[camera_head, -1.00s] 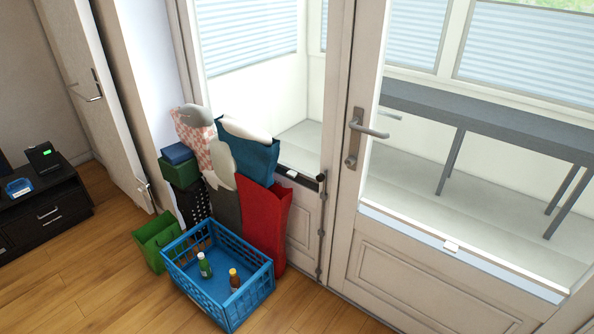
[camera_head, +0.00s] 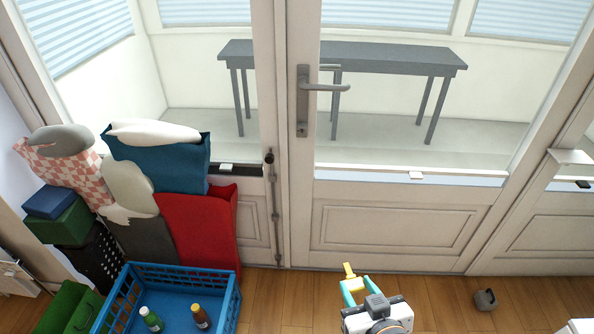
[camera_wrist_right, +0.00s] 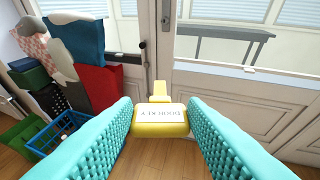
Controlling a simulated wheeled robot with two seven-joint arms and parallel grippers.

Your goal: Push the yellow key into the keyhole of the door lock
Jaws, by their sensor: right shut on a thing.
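My right gripper (camera_head: 355,286) is at the bottom of the head view, below and in front of the door, shut on the yellow key (camera_head: 348,270). In the right wrist view the key (camera_wrist_right: 160,128) sits between the teal finger pads, its labelled head gripped and its shaft pointing ahead towards the door. The door lock plate (camera_head: 302,118) with a lever handle is on the white door (camera_head: 395,228), above and left of the gripper. The key is apart from the lock. The keyhole is too small to make out clearly. My left gripper is not in view.
A blue crate (camera_head: 233,298) with two bottles stands on the floor at the left. Several bags, including a red one (camera_head: 200,225), lean by the door's left side. A small dark object (camera_head: 485,299) lies on the floor at the right.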

